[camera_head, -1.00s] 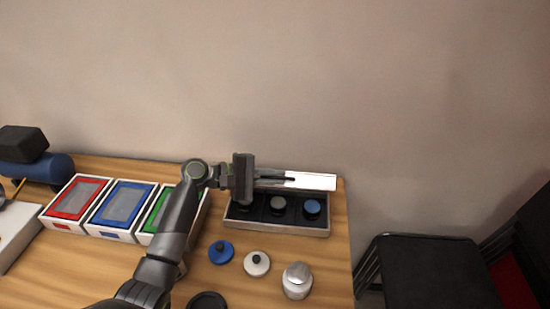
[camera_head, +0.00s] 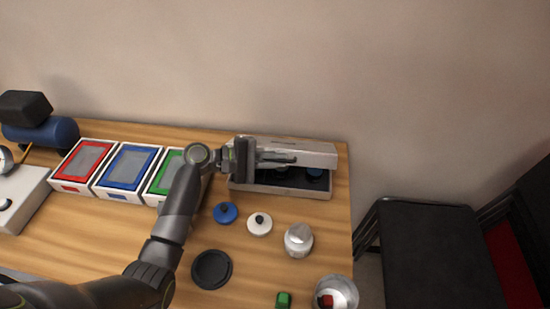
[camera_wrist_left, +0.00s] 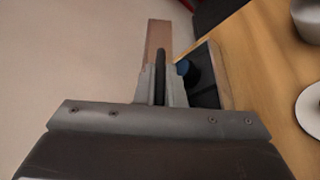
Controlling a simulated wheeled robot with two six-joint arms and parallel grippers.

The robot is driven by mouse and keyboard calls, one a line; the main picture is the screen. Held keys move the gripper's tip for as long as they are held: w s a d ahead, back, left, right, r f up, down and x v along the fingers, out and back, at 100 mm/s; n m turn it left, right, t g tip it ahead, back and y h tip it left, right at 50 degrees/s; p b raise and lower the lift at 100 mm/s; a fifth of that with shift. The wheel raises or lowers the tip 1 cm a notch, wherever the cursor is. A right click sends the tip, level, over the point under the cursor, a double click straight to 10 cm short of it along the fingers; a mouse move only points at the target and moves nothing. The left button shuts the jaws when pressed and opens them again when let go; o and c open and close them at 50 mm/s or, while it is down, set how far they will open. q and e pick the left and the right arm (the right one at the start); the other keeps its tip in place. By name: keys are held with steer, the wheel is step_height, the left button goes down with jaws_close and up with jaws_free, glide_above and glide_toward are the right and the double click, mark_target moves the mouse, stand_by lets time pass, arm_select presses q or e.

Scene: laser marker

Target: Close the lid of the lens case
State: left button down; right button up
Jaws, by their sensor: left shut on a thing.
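The lens case (camera_head: 280,191) is a long pale box with a dark inside at the table's back right. Its pale lid (camera_head: 315,154) is hinged along the back and leans forward over the case, partly open. Two lenses show dimly under it, one of them blue (camera_head: 314,173). My left gripper (camera_head: 283,158) is shut on the lid. The left wrist view shows the fingers (camera_wrist_left: 160,75) pointing along the lid (camera_wrist_left: 157,38), with the case's dark inside (camera_wrist_left: 206,88) to their right. The case's left end is partly hidden by my gripper. My right gripper is not in view.
In front of the case are a blue cap (camera_head: 225,213), a white cap (camera_head: 259,224), a silver jar (camera_head: 298,240) and a black dish (camera_head: 211,269). A wall rises behind.

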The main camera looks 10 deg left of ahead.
arm_select(q)
steer(key=c, duration=1.8)
jaws_free()
steer(key=b+v, duration=0.4)
steer(key=v, duration=1.3)
steer(key=shift+a, duration=0.2)
